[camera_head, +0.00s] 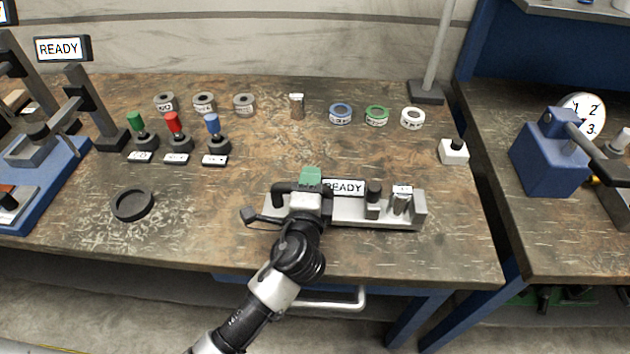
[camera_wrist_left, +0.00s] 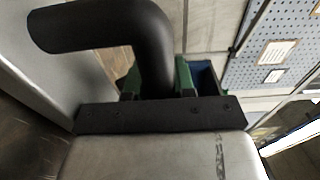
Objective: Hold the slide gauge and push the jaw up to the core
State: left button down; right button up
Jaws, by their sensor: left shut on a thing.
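The left wrist view shows green pieces (camera_wrist_left: 185,76) behind a black bent bar. My right gripper is not in view.
Grey rings (camera_head: 204,103) and coloured rings (camera_head: 377,115) stand at the back, with a small metal cylinder (camera_head: 297,106) between them. Several colour-topped tools (camera_head: 174,135) stand at left. A black ring (camera_head: 132,204) lies front left. A white block (camera_head: 454,152) stands right. The middle is clear.

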pick_arm(q)
jog(key=shift+f+b, duration=0.35)
jog(key=shift+b, duration=0.15)
dwell(0.9)
jog(key=shift+f, duration=0.25)
jog(key=shift+r, duration=0.15)
dwell(0.5)
